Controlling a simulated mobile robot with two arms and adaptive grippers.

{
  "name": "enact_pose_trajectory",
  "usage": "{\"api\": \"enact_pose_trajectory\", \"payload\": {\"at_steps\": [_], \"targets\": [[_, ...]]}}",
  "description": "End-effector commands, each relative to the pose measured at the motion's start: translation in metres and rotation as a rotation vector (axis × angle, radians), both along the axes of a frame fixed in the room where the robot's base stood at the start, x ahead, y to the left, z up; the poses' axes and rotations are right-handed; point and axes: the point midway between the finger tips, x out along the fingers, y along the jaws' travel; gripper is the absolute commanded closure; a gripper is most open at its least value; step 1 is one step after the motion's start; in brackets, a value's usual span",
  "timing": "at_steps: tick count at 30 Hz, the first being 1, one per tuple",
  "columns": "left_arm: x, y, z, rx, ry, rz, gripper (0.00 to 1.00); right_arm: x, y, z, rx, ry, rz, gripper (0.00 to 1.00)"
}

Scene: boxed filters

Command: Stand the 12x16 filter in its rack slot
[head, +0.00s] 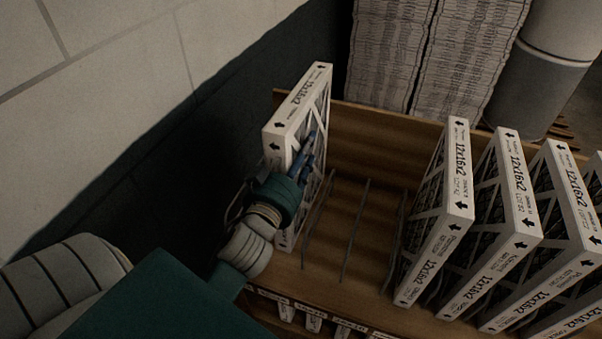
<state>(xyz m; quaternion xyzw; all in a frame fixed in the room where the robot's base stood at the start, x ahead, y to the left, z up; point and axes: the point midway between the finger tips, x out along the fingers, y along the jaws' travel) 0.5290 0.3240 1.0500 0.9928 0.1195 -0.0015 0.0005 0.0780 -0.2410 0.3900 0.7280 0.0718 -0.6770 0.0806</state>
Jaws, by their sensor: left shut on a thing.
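A white boxed 12x16 filter (298,110) stands upright at the left end of the wooden rack (375,131). My arm hides part of the filter's lower front. Thin wire dividers (368,215) rise from the rack floor just right of the filter, with empty slots between them. I cannot tell whether the filter's bottom edge rests on the rack floor. My right gripper is not in view.
Several more 12x16 filters (457,200) stand in the right part of the rack, leaning slightly. Small labels (313,322) run along the rack's front edge. A pale block wall (130,80) is at the left. Tall paper-like stacks (390,50) and a grey cylinder (548,85) stand behind.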

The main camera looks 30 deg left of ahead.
Motion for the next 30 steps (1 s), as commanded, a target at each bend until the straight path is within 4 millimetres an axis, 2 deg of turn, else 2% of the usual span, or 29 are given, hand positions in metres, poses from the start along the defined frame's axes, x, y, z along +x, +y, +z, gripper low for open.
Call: {"api": "enact_pose_trajectory", "payload": {"at_steps": [3, 6, 12, 15, 20, 27, 28, 30], "targets": [[0.0, 0.0, -0.014, 0.001, -0.003, 0.001, 0.97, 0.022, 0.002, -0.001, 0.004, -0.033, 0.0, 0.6], [0.0, 0.0, -0.021, 0.001, -0.003, 0.0, 0.97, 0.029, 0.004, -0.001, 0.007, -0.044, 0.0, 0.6], [0.0, 0.0, -0.052, -0.001, 0.0, 0.001, 0.97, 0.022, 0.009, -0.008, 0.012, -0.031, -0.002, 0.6], [0.0, 0.0, -0.059, 0.0, -0.002, 0.0, 0.97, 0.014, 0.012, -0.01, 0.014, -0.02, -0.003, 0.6], [0.0, 0.0, -0.059, 0.002, -0.004, -0.001, 0.97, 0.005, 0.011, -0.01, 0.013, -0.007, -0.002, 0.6], [0.0, 0.0, -0.064, 0.0, -0.003, -0.001, 0.97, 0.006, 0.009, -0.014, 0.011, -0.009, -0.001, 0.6], [0.0, 0.0, -0.063, 0.0, -0.002, -0.001, 0.45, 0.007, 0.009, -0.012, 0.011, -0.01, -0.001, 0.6], [0.0, 0.0, -0.063, 0.0, -0.001, -0.001, 0.32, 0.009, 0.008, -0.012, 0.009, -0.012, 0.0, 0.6]]}}
